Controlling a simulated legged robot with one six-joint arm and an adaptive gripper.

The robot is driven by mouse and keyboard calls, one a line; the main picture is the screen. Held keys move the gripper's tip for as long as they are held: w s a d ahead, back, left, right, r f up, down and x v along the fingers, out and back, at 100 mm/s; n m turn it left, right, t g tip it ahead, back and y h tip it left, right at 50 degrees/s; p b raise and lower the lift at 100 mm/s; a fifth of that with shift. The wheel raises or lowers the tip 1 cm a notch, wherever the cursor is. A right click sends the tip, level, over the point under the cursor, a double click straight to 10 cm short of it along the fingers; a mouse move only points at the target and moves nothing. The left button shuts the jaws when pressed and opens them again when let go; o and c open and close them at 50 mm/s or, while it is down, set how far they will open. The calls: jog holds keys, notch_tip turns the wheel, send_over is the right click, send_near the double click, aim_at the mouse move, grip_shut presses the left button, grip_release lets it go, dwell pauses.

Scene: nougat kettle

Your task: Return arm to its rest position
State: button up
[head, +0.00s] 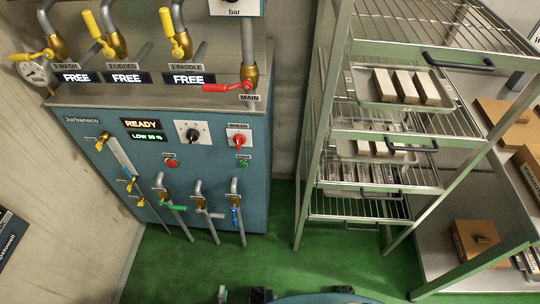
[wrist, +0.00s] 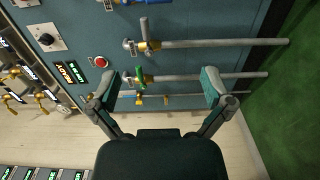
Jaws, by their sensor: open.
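My gripper (wrist: 161,88) shows in the wrist view with its two teal-tipped fingers spread wide. It is open and no object is held between them. Behind the fingers is the blue kettle machine (wrist: 205,18), seen turned sideways, with grey pipes running across the picture. One pipe (wrist: 205,78) passes behind the gap between the fingertips; how far beyond them it lies is hard to tell. In the head view only small dark and teal parts show at the bottom edge, and I cannot clearly make out the gripper there.
The blue machine (head: 85,160) stands at the left, with valves and a red-handled main valve (head: 230,88). A metal rack (head: 312,150) with trays of bars stands right of it. A grey bench (head: 440,240) with boxes is at the far right. Green floor (head: 185,270) is open in front.

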jog(key=w+r+m+g+h, duration=0.45)
jog(key=w+r, duration=0.35)
jog(key=r, duration=0.5)
jog(key=w+r+m+g+h, duration=0.45)
jog(key=w+r, duration=0.45)
jog(key=r, duration=0.5)
jog(key=w+d+r+m+g, duration=0.1)
jog(key=w+d+r+g, duration=0.15)
jog(key=r, duration=0.35)
jog(key=w+d+r+m+g, duration=0.1)
jog(key=d+r+g, duration=0.1)
jog(key=d+r, duration=0.3)
jog(key=s+d+r+m+g+y, duration=0.3)
jog(key=d+r+y, duration=0.3)
jog(key=d+r, duration=1)
jog(key=s+d+r+m+t+y, duration=0.1)
jog(key=s+d+r+t+y, duration=0.1)
jog(key=s+d+r, duration=0.2)
jog(key=s+d+r+m+t+y, duration=0.2)
jog(key=s+d+r, duration=0.2)
jog(key=s+r, duration=0.3)
jog(key=s, duration=0.4)
jog(key=shift+d+r+y, duration=0.3)
jog(key=shift+a, duration=0.1)
